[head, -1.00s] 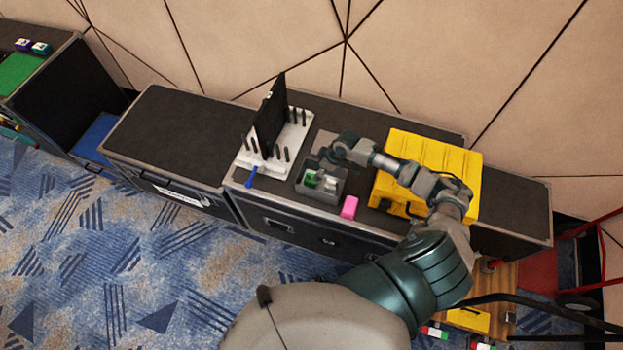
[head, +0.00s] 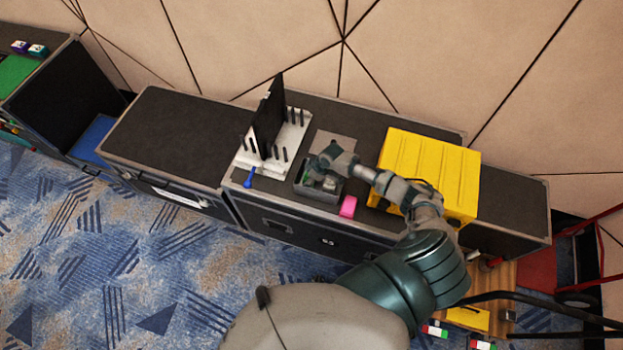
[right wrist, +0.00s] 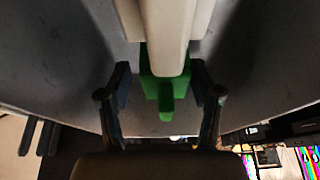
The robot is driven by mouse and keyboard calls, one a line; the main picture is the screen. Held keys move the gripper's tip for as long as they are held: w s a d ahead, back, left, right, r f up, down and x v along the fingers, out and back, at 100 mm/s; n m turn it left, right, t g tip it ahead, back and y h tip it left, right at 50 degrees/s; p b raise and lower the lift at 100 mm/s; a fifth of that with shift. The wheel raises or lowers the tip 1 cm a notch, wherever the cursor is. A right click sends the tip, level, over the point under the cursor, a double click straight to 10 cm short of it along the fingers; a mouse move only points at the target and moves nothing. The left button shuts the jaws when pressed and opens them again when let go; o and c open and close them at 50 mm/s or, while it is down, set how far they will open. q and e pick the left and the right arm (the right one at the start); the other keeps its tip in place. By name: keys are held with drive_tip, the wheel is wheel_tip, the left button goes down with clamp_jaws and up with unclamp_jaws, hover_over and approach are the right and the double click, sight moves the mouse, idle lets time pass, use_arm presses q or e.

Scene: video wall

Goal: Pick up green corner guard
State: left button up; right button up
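The green corner guard (right wrist: 165,90) shows in the right wrist view, between the two fingers of my right gripper (right wrist: 164,92). The fingers are open, with a gap on both sides of the guard. A pale elongated piece (right wrist: 168,35) covers part of the guard. In the head view my right gripper (head: 322,168) is at the dark grey bin (head: 318,195) on the black case and hides most of its contents. My left gripper is out of view.
A yellow case (head: 430,165) stands right of the bin, under my right arm. A pink block (head: 348,206) lies in front of the bin. A white pegged stand with a black panel (head: 270,118) and a blue tool (head: 249,178) are to the left. The left case top (head: 165,130) is clear.

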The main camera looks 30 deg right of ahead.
drive_tip(key=shift+a, duration=0.25)
drive_tip(key=c, duration=0.7)
drive_tip(key=shift+a+r, duration=0.1)
drive_tip(key=shift+a, duration=0.05)
drive_tip(key=shift+c, duration=0.2)
drive_tip(key=shift+r, duration=0.1)
